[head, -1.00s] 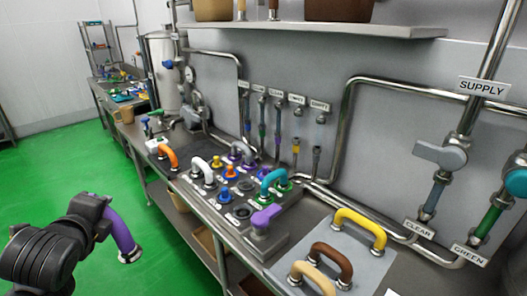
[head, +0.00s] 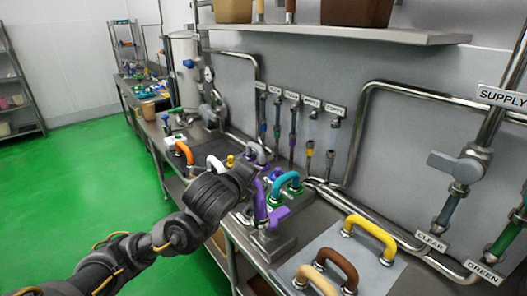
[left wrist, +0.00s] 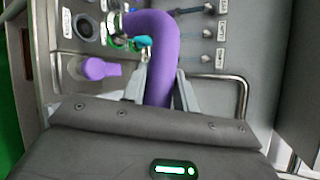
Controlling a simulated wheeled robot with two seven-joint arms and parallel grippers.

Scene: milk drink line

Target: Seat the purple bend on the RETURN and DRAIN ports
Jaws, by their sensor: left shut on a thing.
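The purple bend (head: 260,203) is held in my left gripper (head: 246,178), over the port panel in the head view. In the left wrist view the bend (left wrist: 165,50) is clamped between the two fingers of the gripper (left wrist: 161,92) and curves up and left. Its near end covers part of the panel, close to a green-rimmed port (left wrist: 112,27). A dark round port (left wrist: 86,27) with a small label shows left of it. My right gripper is out of view.
A teal bend (head: 286,183) stands close by on the panel. A purple-handled valve (head: 277,217) is just in front. Yellow (head: 372,235) and brown (head: 338,266) bends sit on a grey mat at right.

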